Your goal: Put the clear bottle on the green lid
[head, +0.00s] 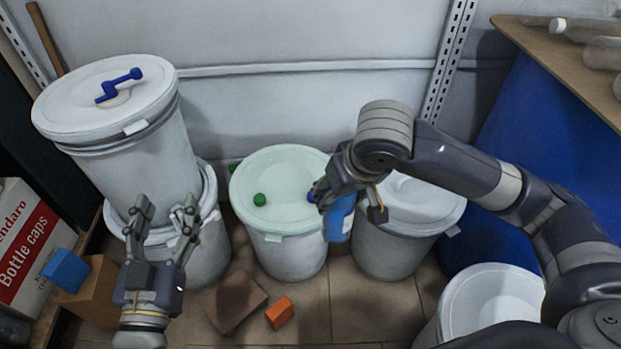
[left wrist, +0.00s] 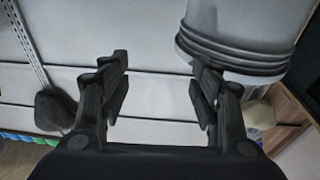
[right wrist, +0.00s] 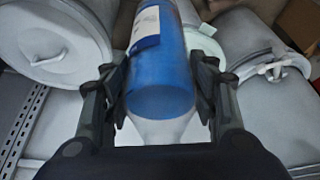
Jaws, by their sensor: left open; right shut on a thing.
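A clear bottle with blue contents (head: 340,218) hangs tilted in my right gripper (head: 347,196), at the right edge of the green lid. The pale green lid (head: 285,170) sits on the middle drum. In the right wrist view, the fingers (right wrist: 158,78) are shut on the bottle's sides (right wrist: 160,85); part of the lid shows behind it (right wrist: 205,45). I cannot tell whether the bottle touches the lid. My left gripper (head: 163,225) is open and empty in front of the stacked drums at left; its fingers also show in the left wrist view (left wrist: 160,75).
A small green ball (head: 259,199) lies on the green lid's left part. White-lidded drums (head: 105,90) stand stacked at left, and another drum (head: 415,205) stands close at right. An orange block (head: 279,312) and brown piece (head: 233,301) lie on the floor.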

